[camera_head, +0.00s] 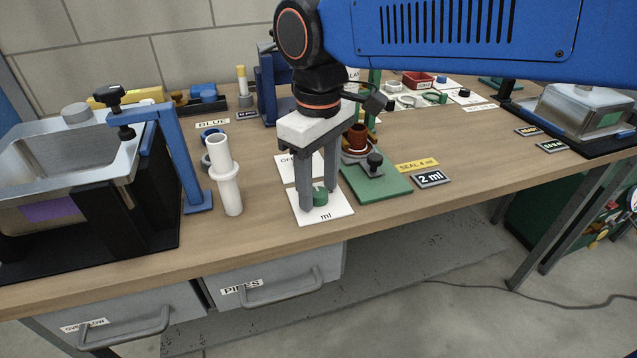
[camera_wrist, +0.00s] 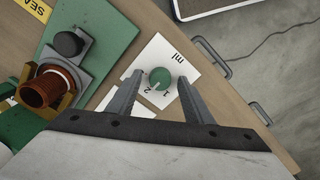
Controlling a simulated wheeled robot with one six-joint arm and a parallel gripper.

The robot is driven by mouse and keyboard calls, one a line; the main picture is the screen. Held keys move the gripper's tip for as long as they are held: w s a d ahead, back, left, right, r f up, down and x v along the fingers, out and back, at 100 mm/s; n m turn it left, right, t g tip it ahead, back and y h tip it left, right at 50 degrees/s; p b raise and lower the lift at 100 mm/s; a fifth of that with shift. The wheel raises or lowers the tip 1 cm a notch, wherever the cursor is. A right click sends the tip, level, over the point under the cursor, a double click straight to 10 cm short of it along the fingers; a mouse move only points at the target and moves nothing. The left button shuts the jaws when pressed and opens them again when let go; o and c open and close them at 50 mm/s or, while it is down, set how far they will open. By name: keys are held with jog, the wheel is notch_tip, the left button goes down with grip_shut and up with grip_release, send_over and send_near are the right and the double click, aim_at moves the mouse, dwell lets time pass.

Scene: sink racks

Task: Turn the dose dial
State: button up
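The dose dial (camera_head: 320,196) is a small green knob on a white card marked "ml" (camera_head: 335,214) near the table's front edge. In the wrist view the dial (camera_wrist: 160,77) shows a pale pointer line, with the numbers 1 and 2 beside it on the card (camera_wrist: 158,50). My gripper (camera_head: 320,202) points down over the card, its fingers on either side of the dial. In the wrist view the gripper (camera_wrist: 162,66) is open, with gaps between the dial and both fingers. The fingers partly hide the card.
A green base (camera_head: 392,190) with a copper-coloured cup (camera_head: 357,137) and black knob stands right of the gripper. A "2 ml" plate (camera_head: 430,179) lies beyond it. A white tube (camera_head: 228,175) stands to the left, beside a blue clamp frame (camera_head: 178,150) and a metal sink.

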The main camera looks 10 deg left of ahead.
aim_at(319, 192)
notch_tip(319, 192, up, 17)
jog(key=shift+r, duration=0.2)
dwell(0.6)
